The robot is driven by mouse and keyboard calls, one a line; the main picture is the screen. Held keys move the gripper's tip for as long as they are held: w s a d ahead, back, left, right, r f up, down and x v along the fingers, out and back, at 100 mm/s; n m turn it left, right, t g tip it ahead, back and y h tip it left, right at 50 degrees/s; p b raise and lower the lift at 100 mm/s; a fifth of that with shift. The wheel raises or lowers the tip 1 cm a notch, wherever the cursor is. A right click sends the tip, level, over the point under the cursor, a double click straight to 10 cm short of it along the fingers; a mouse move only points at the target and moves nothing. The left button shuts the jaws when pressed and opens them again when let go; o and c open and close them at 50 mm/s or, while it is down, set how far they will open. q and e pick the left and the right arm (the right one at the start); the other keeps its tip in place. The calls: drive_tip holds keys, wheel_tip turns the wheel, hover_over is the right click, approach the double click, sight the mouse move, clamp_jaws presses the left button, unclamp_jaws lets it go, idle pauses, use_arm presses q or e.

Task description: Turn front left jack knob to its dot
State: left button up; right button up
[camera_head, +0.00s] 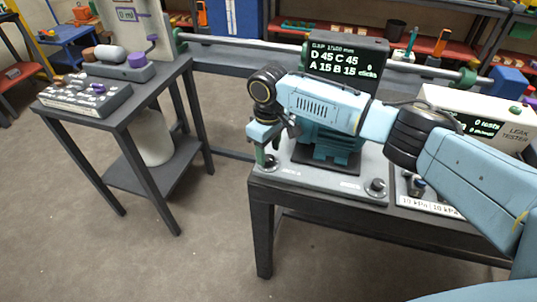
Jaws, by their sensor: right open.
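The front left jack knob (270,164) is a dark round knob on the front left corner of the grey base plate (325,182). My right gripper (266,150) is over that corner, pointing down, with its fingers open close above or around the knob. I cannot tell whether they touch it. The gripper partly covers the knob, and its dot cannot be made out. A teal motor (325,145) stands on the plate, partly hidden by my right arm. The display (345,62) behind reads D 45, C 45, A 15, B 15. My left gripper is not in view.
Another dark jack knob (377,187) sits at the plate's front right corner. A leak tester (480,112) stands at the right. A side table (125,118) at the left carries a grey block of small parts (85,97). Floor between the tables is clear.

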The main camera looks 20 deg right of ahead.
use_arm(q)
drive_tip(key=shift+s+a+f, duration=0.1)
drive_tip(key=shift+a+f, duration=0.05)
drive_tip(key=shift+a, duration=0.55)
use_arm(e)
drive_tip(key=shift+f, duration=0.85)
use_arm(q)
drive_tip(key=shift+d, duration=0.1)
use_arm(e)
drive_tip(key=shift+c, duration=0.2)
